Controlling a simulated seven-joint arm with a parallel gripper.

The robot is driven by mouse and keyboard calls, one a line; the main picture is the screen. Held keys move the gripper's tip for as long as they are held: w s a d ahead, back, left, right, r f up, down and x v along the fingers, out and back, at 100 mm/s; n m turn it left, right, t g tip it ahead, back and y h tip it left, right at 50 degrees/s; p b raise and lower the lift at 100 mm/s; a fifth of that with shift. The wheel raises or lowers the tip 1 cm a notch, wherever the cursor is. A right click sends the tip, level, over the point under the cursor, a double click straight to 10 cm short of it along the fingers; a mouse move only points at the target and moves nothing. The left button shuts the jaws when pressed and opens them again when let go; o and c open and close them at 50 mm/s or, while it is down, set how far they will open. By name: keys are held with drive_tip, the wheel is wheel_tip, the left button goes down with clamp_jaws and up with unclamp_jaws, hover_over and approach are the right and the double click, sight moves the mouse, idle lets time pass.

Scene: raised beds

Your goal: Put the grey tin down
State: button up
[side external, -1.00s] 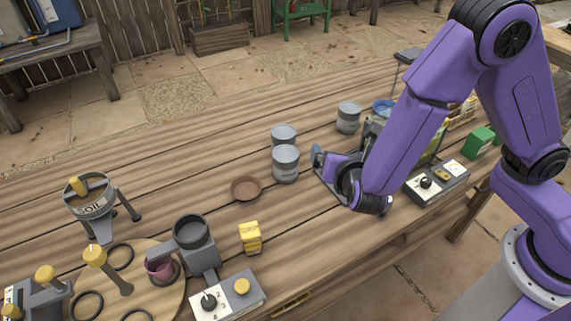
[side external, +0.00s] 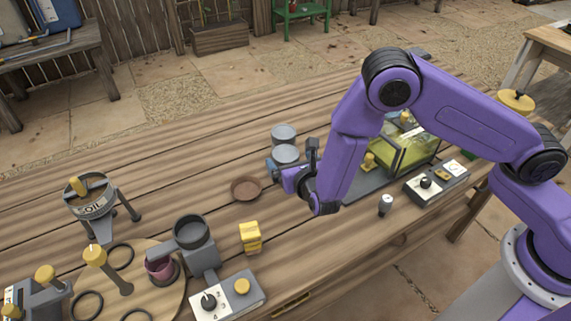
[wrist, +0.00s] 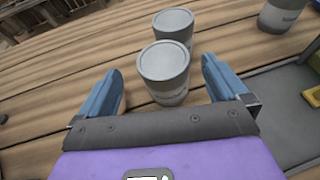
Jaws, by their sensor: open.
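A grey lidded tin (wrist: 165,68) stands upright on the wooden bench, ahead of and partly between my blue fingers in the wrist view, with a gap on both sides. In the side view this near tin (side external: 286,153) is partly covered by my gripper (side external: 292,163). My gripper (wrist: 161,70) is open and holds nothing. A second grey tin (wrist: 174,24) stands just behind the first, and it shows in the side view (side external: 284,134). A third grey tin (wrist: 283,13) is at the upper right of the wrist view; my arm hides it in the side view.
A brown dish (side external: 246,189) and a yellow block stack (side external: 250,237) lie left of my gripper. A yellow-green clear-sided box (side external: 407,148) and a control box (side external: 436,183) are at the right. A small grey-topped piece (side external: 385,205) stands on the bench. The front middle is mostly clear.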

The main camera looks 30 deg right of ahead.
sight(286, 154)
drive_tip(key=shift+d+x, duration=0.2)
drive_tip(key=shift+x, duration=3.5)
drive_tip(key=shift+f, duration=0.15)
drive_tip(key=c, duration=1.1)
drive_tip(key=shift+c, duration=0.4)
